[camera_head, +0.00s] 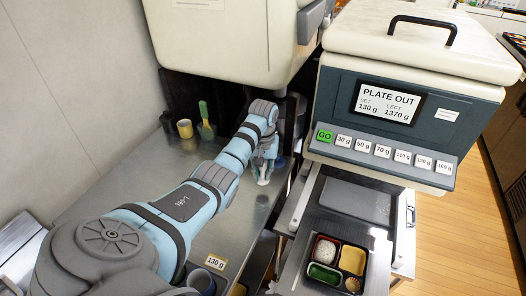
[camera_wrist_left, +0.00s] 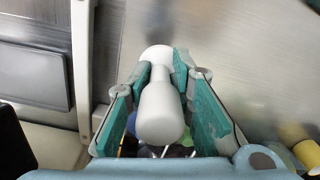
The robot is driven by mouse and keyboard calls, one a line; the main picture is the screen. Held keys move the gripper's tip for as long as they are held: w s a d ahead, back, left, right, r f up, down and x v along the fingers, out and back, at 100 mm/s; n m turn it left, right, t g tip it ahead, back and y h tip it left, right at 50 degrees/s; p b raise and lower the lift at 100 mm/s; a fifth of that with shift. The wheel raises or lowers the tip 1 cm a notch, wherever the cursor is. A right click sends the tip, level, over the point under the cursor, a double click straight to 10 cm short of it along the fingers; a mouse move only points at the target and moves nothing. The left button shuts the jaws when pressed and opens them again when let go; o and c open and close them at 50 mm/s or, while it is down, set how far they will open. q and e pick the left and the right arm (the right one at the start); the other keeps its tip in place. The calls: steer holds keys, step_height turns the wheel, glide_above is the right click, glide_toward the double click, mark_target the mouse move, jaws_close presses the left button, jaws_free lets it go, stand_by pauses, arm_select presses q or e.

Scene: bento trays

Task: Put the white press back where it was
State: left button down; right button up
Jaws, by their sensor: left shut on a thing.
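The white press (camera_wrist_left: 160,112) has a rounded head and a wider handle. My left gripper (camera_wrist_left: 163,72) is shut on it, with teal finger pads on both sides of its narrower middle. In the head view the gripper (camera_head: 266,155) is over the steel counter, and the white press (camera_head: 263,179) shows just below the fingers. I cannot tell whether the press touches the counter. My right gripper is not in view.
A dark cup (camera_head: 168,122), a yellow cup (camera_head: 185,129) and a green tool (camera_head: 205,121) stand at the counter's back. A "130 g" card (camera_head: 215,262) lies at the front. Right, a bento tray (camera_head: 322,284) sits below the "PLATE OUT" machine (camera_head: 400,110).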

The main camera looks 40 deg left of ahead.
mark_target(262, 179)
arm_select(q)
step_height(262, 179, down, 5)
steer(key=shift+s+a+r+b, duration=0.1)
steer(key=shift+r+b, duration=0.05)
steer(key=shift+b, duration=0.4)
steer(key=c, duration=1.4)
jaws_free()
step_height(262, 179, up, 12)
steer(key=p, duration=0.2)
steer(key=shift+r+p, duration=0.15)
steer(key=shift+p, duration=0.15)
steer(key=shift+f, duration=0.2)
